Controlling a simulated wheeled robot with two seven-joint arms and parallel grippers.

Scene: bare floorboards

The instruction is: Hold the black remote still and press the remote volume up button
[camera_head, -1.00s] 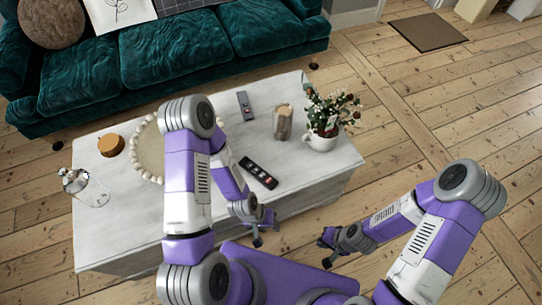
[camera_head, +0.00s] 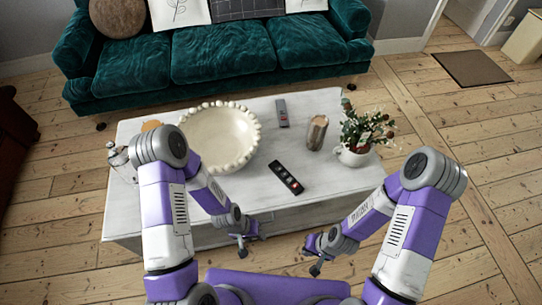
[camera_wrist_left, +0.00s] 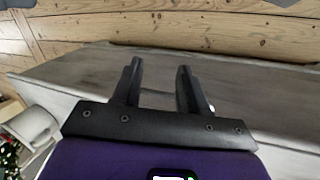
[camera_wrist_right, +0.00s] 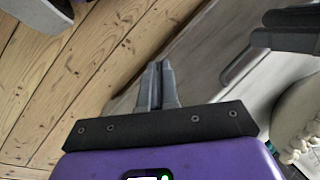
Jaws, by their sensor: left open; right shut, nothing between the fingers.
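The black remote (camera_head: 286,178) lies flat near the front edge of the white coffee table (camera_head: 330,178), with light and red buttons on top. Its single buttons are too small to read. A grey remote (camera_head: 282,113) lies farther back on the table. My left gripper (camera_head: 243,248) is open and empty in front of the table, left of the black remote. Its two parted fingers show in the left wrist view (camera_wrist_left: 160,85). My right gripper (camera_head: 315,262) is shut and empty in front of the table, right of the black remote. Its fingers meet in the right wrist view (camera_wrist_right: 155,85).
A large cream beaded bowl (camera_head: 222,138) stands left of the remotes. A cylindrical jar (camera_head: 317,132) and a white pot with flowers (camera_head: 353,156) stand at the right. A green sofa (camera_head: 225,55) is behind.

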